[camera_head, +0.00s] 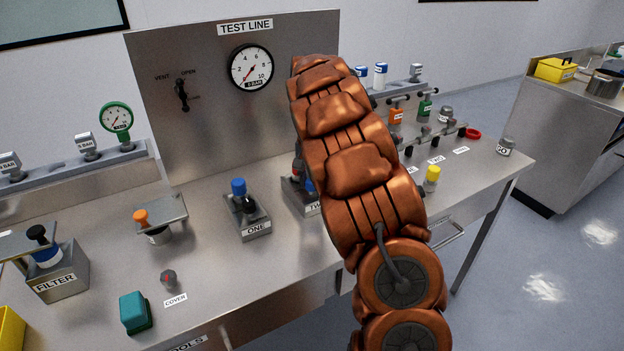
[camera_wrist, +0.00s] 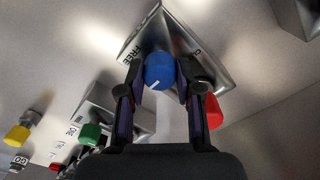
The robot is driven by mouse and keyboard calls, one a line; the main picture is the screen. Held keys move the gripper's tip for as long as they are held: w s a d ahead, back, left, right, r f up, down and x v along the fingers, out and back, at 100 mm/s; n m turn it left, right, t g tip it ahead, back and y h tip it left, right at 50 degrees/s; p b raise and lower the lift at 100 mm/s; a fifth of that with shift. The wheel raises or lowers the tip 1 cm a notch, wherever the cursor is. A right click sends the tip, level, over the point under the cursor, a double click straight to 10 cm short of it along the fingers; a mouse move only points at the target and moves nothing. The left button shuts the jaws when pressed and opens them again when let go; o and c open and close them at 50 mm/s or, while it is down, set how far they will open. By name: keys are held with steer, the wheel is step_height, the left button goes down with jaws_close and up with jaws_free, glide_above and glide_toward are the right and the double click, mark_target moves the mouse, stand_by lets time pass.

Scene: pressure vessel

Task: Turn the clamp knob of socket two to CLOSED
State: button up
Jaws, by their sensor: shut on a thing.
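In the wrist view, the blue clamp knob (camera_wrist: 159,68) sits on a silver plate (camera_wrist: 158,27) lettered FREE on the left, with a partly hidden label starting CL on the right. A short white pointer line shows on the knob's lower edge in this view. My gripper (camera_wrist: 160,82) is shut on the knob, one finger on each side. In the head view, the socket two block (camera_head: 297,196) shows only partly, its label cut off at "TW". My arm hides my gripper and most of the block there.
The TEST LINE panel (camera_head: 205,100) rises behind. In the wrist view, a red part (camera_wrist: 213,112) is close to the right finger, and another metal block (camera_wrist: 138,117) lies left.

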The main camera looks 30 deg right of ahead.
steer(key=shift+f+n+b, duration=0.15)
steer(key=shift+n+b, duration=0.25)
steer(key=shift+b, duration=0.15)
jaws_close()
steer(key=shift+w+n+b, duration=0.1)
steer(key=shift+n+b, duration=0.2)
steer(key=shift+b, duration=0.05)
steer(key=shift+f+n+b, duration=0.1)
steer(key=shift+n+b, duration=1.1)
steer(key=shift+b, duration=0.05)
steer(key=n+b, duration=0.3)
steer(key=n, duration=0.1)
steer(key=n+b, duration=0.1)
steer(key=n, duration=0.4)
steer(key=shift+r+b, duration=0.2)
steer(key=shift+b, duration=0.1)
steer(key=n, duration=0.5)
steer(key=shift+r, duration=0.1)
steer(key=o, duration=1.1)
jaws_free()
